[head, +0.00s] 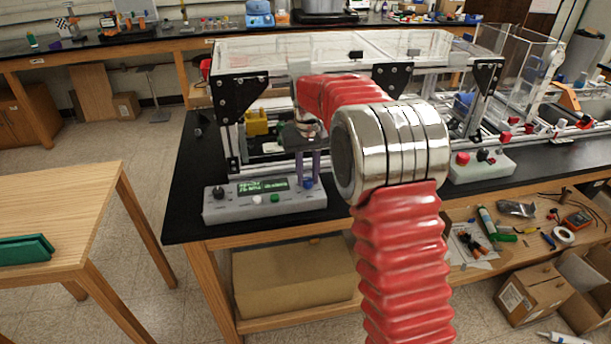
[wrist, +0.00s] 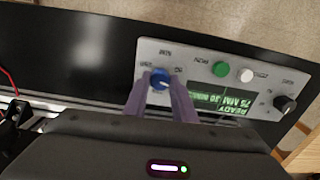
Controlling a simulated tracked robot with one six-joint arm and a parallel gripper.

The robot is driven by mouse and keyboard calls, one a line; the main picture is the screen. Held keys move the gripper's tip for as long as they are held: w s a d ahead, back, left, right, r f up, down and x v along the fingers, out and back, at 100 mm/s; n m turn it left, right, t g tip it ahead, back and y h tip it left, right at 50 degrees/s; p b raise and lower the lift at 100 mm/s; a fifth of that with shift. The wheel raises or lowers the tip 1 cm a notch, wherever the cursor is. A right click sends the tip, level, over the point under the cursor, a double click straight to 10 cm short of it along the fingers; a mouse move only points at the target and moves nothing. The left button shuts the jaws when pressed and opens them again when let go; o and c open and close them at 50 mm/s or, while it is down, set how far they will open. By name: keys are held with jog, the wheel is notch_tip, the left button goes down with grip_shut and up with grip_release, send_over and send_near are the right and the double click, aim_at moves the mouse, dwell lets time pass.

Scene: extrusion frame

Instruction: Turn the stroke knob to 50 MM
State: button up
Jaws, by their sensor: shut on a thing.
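A grey control box (head: 262,203) stands on the near left of the black bench, and it fills the right half of the wrist view (wrist: 205,62). A blue knob (wrist: 159,82) with a light pointer mark is on it; the small labels around it are hard to read. My gripper (wrist: 158,79) points down with its purple fingers on both sides of the blue knob and is shut on it. In the head view the fingers reach down to the box's right end. The green display (wrist: 222,104), upside down in the wrist view, appears to read READY and 75 MM.
The box also carries a green button (wrist: 221,69), a white button (wrist: 246,76) and a black knob (wrist: 285,104). Behind it stands the extrusion frame (head: 231,135) with clear panels. A second box with a red button (head: 463,158) is to the right.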

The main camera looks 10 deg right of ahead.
aim_at(308, 179)
jog(key=n, duration=0.4)
jog(key=shift+n, duration=2.3)
jog(key=o, duration=1)
jog(key=shift+o, duration=0.2)
jog(key=shift+r, duration=0.1)
notch_tip(308, 179, up, 14)
jog(key=shift+f, duration=0.25)
jog(key=shift+w, duration=0.1)
